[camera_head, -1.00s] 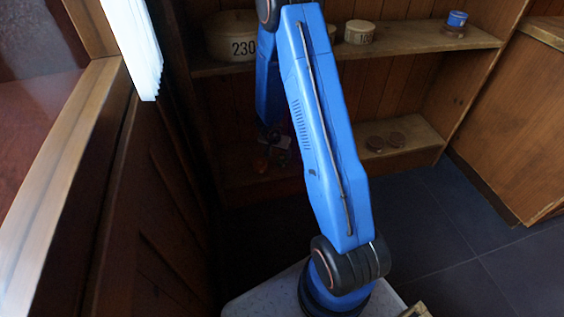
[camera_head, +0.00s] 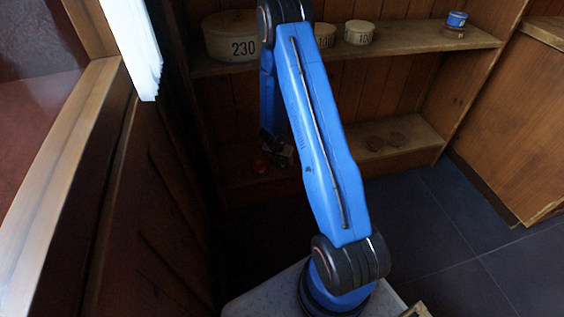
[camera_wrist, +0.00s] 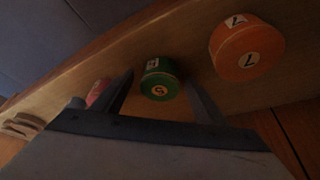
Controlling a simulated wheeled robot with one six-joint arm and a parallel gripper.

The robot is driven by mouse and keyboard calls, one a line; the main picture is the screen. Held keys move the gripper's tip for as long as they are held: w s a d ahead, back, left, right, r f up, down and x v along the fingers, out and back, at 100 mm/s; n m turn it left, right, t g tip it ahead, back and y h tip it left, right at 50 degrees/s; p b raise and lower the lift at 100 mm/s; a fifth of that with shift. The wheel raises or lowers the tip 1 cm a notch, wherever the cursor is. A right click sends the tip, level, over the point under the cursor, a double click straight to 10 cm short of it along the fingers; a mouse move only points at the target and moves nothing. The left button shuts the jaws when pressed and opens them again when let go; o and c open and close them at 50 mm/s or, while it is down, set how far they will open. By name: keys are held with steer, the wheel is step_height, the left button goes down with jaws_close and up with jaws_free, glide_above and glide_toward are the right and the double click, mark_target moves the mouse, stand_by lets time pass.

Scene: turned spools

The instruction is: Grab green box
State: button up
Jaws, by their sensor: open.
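The green box (camera_wrist: 159,80) is a short round box with a yellow-orange disc marked with a digit on its end. In the wrist view it sits on a wooden shelf, between and just beyond the two fingertips of my gripper (camera_wrist: 158,82). My gripper is open, with one dark finger to each side of the green box and nothing held. I cannot tell whether a finger touches it. In the head view my gripper is a dim shape low in the shelf unit, partly behind my arm, and I cannot make out the green box there.
An orange round box (camera_wrist: 246,47) marked 7 stands right of the green box. A reddish box (camera_wrist: 97,92) is close by the left finger. Pale discs (camera_wrist: 22,125) lie farther left. The upper shelf (camera_head: 414,41) holds a large box marked 230 (camera_head: 229,36) and smaller boxes.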

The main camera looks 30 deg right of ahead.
steer(key=shift+c, duration=0.3)
steer(key=c, duration=1.1)
